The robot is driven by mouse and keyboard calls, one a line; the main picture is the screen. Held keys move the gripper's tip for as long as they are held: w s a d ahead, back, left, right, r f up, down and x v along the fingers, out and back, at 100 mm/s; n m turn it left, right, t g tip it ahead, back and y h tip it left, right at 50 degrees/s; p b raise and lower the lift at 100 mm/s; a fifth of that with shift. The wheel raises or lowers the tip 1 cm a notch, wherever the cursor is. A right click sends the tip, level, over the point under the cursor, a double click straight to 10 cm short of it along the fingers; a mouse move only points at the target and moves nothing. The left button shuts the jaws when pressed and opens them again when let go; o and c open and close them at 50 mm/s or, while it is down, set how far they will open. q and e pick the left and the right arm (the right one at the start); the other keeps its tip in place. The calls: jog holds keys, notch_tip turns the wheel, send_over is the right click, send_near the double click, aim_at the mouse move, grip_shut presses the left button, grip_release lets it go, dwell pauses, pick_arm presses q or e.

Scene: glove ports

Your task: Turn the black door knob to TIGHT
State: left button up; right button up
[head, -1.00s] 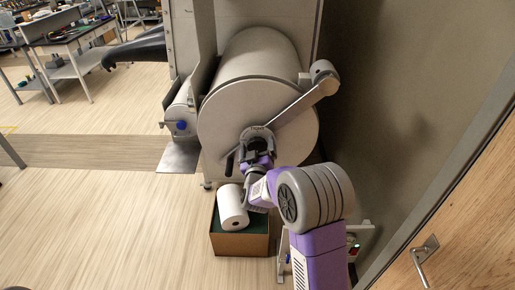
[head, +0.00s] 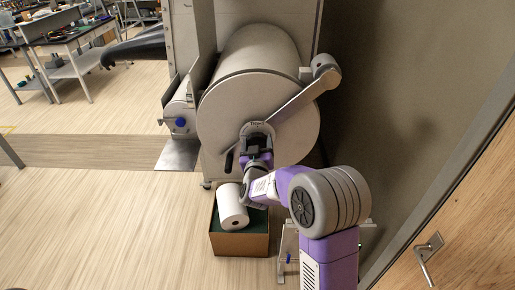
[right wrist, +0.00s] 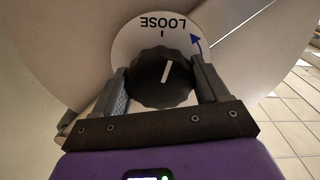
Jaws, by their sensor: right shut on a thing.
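The black door knob (right wrist: 150,80) is round with a scalloped edge and a white pointer line. It sits on a pale round plate (right wrist: 128,45) marked LOOSE, which reads upside down in the right wrist view. The pointer leans slightly right of the tick by LOOSE. A blue curved arrow is at the plate's right. My right gripper (right wrist: 163,80) is shut on the knob, one finger on each side. In the head view my right gripper (head: 257,147) is at the round door's front and hides most of the knob. The word TIGHT is not visible. My left gripper is not in view.
The round metal door (head: 225,118) has a diagonal bar (head: 300,102) across it. Below stands a cardboard box (head: 240,243) with a white roll (head: 232,206). A dark glove-like shape (head: 135,48) sticks out at upper left. A wall and wooden door (head: 465,240) are at right.

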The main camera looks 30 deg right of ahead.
jog(key=m+b, duration=0.8)
jog(key=shift+f, duration=0.3)
jog(key=m+b, duration=0.4)
jog(key=shift+w+a+m, duration=0.1)
jog(key=shift+a+m, duration=0.05)
jog(key=shift+m, duration=0.25)
jog(key=m+b, duration=0.3)
jog(key=shift+m, duration=0.3)
jog(key=m+b, duration=0.4)
jog(key=m, duration=0.1)
jog(key=shift+r+m, duration=0.15)
jog(key=shift+m, duration=0.15)
jog(key=m+b, duration=0.3)
jog(key=m, duration=0.2)
jog(key=shift+r+b, duration=0.15)
jog(key=shift+b, duration=0.2)
jog(key=m+b, duration=0.1)
jog(key=m, duration=0.1)
jog(key=shift+r+m, duration=0.1)
jog(key=shift+m, duration=0.3)
jog(key=shift+r+m, duration=0.15)
jog(key=shift+m, duration=1.45)
jog(key=o, duration=1)
